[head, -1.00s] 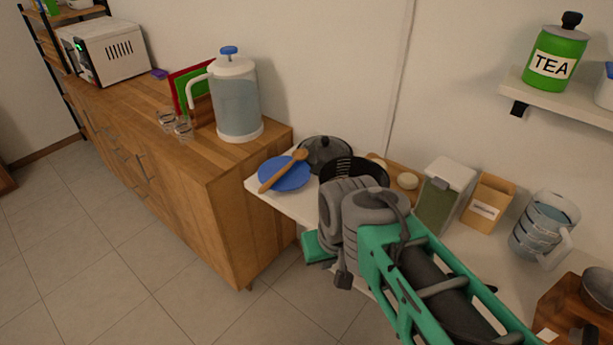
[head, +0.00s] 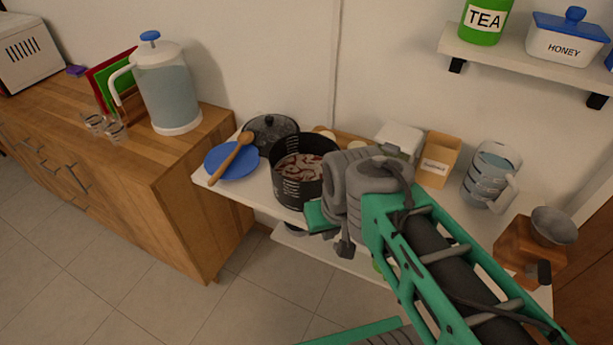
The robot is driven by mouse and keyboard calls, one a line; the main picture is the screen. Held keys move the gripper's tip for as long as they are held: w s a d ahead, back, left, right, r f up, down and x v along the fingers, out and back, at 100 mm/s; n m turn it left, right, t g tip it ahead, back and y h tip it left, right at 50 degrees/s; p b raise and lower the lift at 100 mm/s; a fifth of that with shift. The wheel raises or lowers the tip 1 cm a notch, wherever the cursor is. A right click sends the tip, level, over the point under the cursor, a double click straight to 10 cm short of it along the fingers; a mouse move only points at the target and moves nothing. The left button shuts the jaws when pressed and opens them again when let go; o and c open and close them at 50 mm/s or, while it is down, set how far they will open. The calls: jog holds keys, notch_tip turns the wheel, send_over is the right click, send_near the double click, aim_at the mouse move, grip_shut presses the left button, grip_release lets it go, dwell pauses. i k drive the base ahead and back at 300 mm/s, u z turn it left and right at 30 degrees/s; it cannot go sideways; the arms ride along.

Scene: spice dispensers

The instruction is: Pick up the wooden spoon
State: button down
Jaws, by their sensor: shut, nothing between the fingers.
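The wooden spoon (head: 230,159) lies across the blue plate (head: 222,171) at the left end of the white table. Its bowl end points up and right, and its handle end reaches past the plate's lower left rim. My green and grey arm crosses from the lower right to the table's middle. Its grey joint is to the right of the spoon and apart from it. The fingers of my gripper do not show; the arm's far end is hidden behind the joint or out of frame.
A black pot (head: 303,181) with dark contents stands right of the plate, with a dark lid (head: 270,131) behind it. A carton (head: 439,158), a glass jug (head: 490,178) and a grinder (head: 535,246) stand further right. A wooden cabinet (head: 190,205) is at the left.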

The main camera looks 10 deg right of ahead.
aim_at(246, 138)
jog(key=z, duration=0.05)
jog(key=k, duration=1.1)
jog(key=u, duration=1.35)
jog(key=i, duration=1.45)
jog(key=z, duration=0.3)
